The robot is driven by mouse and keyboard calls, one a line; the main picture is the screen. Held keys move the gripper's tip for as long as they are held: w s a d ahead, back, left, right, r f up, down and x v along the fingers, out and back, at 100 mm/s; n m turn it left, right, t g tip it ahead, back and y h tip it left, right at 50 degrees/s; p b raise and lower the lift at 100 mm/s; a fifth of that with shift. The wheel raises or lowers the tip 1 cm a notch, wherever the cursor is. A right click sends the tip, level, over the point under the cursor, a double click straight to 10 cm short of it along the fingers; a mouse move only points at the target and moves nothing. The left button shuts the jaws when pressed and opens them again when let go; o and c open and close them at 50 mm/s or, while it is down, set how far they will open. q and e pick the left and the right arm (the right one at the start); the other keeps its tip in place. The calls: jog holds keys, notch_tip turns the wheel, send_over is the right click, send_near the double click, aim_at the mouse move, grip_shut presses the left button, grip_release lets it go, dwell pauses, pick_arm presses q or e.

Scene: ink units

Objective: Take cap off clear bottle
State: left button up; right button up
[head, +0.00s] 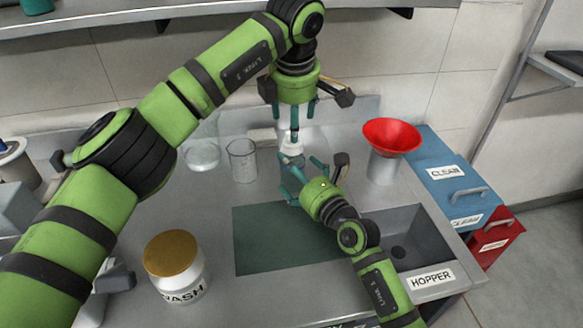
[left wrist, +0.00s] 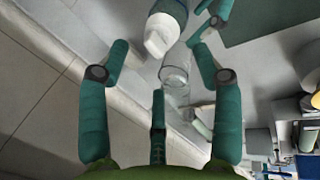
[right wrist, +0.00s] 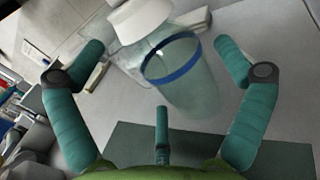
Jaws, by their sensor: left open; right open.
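The clear bottle stands by the back of the counter between my two grippers, mostly hidden in the head view. Its white cap (head: 291,149) shows there just below my left gripper. My left gripper (head: 294,118) points down with its fingers apart. In the left wrist view the cap (left wrist: 160,36) lies between and beyond the fingertips, with clear bottle body behind it. My right gripper (head: 300,165) reaches in from the front, fingers apart around the bottle. In the right wrist view the clear body (right wrist: 185,85) has a blue ring, and the cap (right wrist: 140,18) is above it. I see no contact.
A beaker (head: 241,160) and a round flask (head: 202,154) stand left of the bottle. A red funnel (head: 392,135) is to the right. A WASH jar (head: 175,266) stands in front, left of the green mat (head: 262,252).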

jog(key=shift+x, duration=1.2)
